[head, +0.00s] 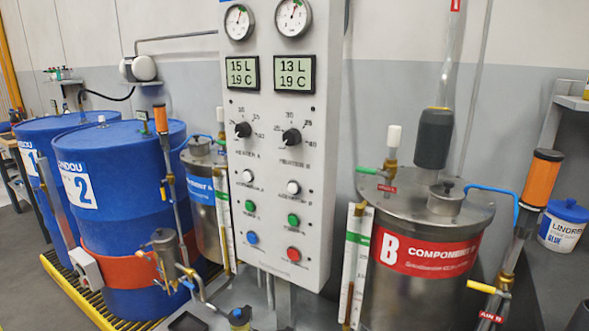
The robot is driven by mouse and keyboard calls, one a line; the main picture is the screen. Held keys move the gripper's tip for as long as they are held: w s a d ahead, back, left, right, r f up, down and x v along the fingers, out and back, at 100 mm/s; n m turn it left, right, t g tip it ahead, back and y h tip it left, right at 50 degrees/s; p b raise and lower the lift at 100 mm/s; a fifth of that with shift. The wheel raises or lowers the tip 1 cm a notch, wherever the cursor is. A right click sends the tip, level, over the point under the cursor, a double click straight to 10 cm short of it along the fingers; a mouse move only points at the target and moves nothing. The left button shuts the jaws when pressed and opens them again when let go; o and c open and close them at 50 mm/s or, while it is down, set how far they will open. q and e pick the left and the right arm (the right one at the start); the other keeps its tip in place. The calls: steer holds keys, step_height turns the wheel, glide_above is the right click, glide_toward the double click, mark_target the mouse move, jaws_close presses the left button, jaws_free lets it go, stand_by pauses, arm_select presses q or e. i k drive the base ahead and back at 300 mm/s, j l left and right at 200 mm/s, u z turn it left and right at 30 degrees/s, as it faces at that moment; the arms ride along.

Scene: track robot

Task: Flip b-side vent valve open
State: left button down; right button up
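The B tank (385,290) is a steel drum with a red "B COMPONENT" label (425,253), at the right. On its lid's left side stands a small brass valve (390,168) topped by a white cylinder (394,136); it looks like the B-side vent valve. Its green lever (367,171) points left, roughly level, across the upright pipe. A small red tag (387,188) hangs below; its writing is too small to read. Neither of my grippers is in view.
A control panel (268,205) with gauges, displays, knobs and buttons stands left of the B tank. A yellow-handled valve (480,287) with a red air tag (491,318) is at the lower right. Blue drums (125,225) stand at the left.

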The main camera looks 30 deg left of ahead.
mark_target(360, 169)
steer(key=u, duration=0.65)
steer(key=i+l+z, duration=0.2)
steer(key=i, duration=0.65)
